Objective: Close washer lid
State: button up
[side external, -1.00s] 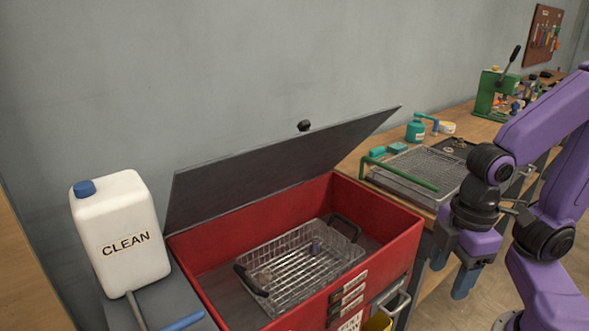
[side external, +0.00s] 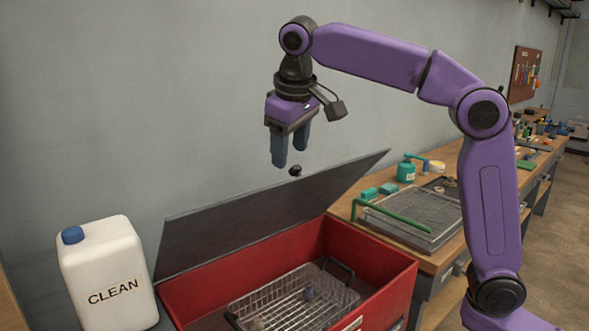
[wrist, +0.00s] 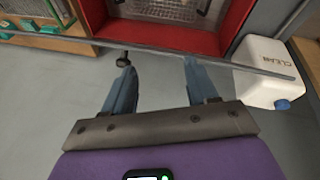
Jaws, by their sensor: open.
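The red washer (side external: 378,262) stands with its dark grey lid (side external: 255,215) raised and tilted back toward the wall. A black knob (side external: 295,171) sits at the lid's upper edge. A wire basket (side external: 290,300) with small parts lies inside the washer. My gripper (side external: 289,160) is open and empty, pointing down just above and behind the lid's upper edge, close to the knob.
A white CLEAN jug (side external: 105,275) stands left of the washer; it also shows in the wrist view (wrist: 262,75). A wooden bench right of the washer holds a mesh tray (side external: 415,212) with a green bar and a teal bottle (side external: 406,172). The grey wall is behind.

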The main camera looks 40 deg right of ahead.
aim_at(295, 166)
jog(key=w+d+r+m+h, duration=0.1)
jog(key=w+d+r+m, duration=0.3)
jog(key=r+m, duration=0.15)
jog(key=shift+n, duration=0.35)
jog(key=x, duration=1.1)
jog(key=d+x, duration=0.1)
jog(key=x, duration=0.5)
jog(key=shift+w+r, duration=0.3)
jog(key=shift+a, duration=0.1)
grip_shut()
